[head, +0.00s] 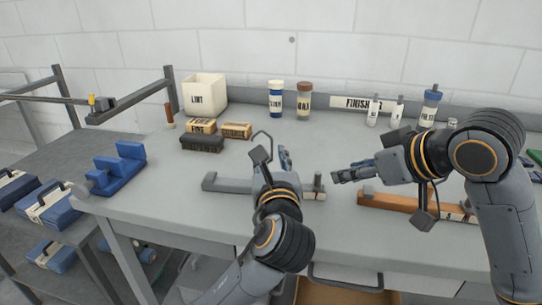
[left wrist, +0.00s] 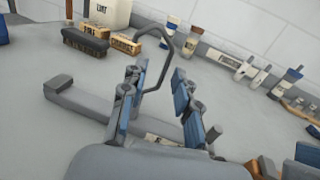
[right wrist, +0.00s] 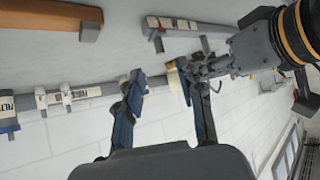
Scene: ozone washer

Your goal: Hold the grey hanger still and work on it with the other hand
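The grey hanger (head: 232,185), a long grey bar with a raised block at its left end and a small peg at its right end, lies on the workbench. My left gripper (head: 284,158) is over its middle, and my arm hides part of the bar. In the left wrist view the fingers (left wrist: 158,85) are apart, with the hanger (left wrist: 85,98) running below and behind them; I cannot tell whether they touch it. My right gripper (head: 338,176) is in the air just right of the hanger's peg end. Its fingers (right wrist: 160,80) are apart and empty.
A brown wooden bar (head: 385,202) lies below my right gripper. Label blocks (head: 236,130), a dark brush (head: 202,144) and a white LINT bin (head: 204,94) stand at the back left. Bottles (head: 276,100) line the back edge.

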